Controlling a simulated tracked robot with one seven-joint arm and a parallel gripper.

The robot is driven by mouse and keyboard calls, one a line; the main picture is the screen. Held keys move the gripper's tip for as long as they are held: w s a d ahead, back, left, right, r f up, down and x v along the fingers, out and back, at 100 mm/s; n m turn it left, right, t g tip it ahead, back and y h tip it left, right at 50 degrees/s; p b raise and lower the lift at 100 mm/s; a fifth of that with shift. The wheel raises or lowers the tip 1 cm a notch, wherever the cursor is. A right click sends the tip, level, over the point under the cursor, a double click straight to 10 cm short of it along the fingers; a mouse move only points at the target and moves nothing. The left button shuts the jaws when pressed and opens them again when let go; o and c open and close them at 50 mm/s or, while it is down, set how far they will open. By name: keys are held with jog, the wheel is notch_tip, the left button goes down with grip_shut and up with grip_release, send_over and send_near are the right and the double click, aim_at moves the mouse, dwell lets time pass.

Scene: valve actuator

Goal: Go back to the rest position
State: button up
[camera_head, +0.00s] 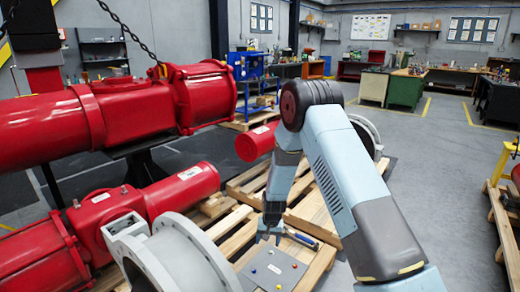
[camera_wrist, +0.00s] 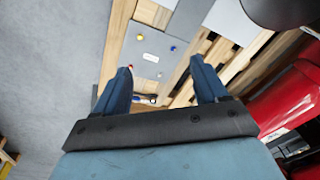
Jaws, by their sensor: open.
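My gripper (camera_head: 268,234) hangs at the end of my blue-grey arm, pointing down above the wooden pallet. In the wrist view its two blue fingers (camera_wrist: 161,72) are spread apart with nothing held between them. A grey plate (camera_head: 285,265) with small red, yellow and blue knobs lies on the pallet just in front of the gripper. It also shows beyond the fingertips in the wrist view (camera_wrist: 152,56). A small dark, blue-marked tool (camera_head: 303,239) lies on the pallet just right of the gripper.
A large red actuator (camera_head: 130,110) hangs on chains at left. Another red actuator (camera_head: 150,200) lies below it, near a grey flanged ring (camera_head: 185,262). The wooden pallet (camera_head: 318,215) extends under my arm. Open grey floor (camera_head: 430,180) lies to the right, with workbenches behind.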

jog(key=s+d+r+t, duration=0.1)
jog(key=s+d+r, duration=0.2)
jog(key=r, duration=0.8)
jog(key=s+d+r, duration=0.3)
jog(key=d+r, duration=0.1)
jog(key=r, duration=0.8)
jog(key=s+d+r+t, duration=0.1)
jog(key=s+d+r, duration=0.2)
jog(key=r, duration=0.8)
jog(key=s+d+r, duration=0.3)
jog(key=s+r, duration=0.2)
jog(key=s, duration=0.4)
jog(key=s+d+r+t, duration=0.1)
jog(key=s+d+r, duration=0.3)
jog(key=s, duration=0.6)
jog(key=s+d+r+t+h, duration=0.1)
jog(key=s+d+r, duration=0.2)
jog(key=s+r, duration=0.3)
jog(key=shift+s+d+n, duration=0.15)
jog(key=shift+s+n, duration=0.25)
jog(key=shift+s, duration=1.25)
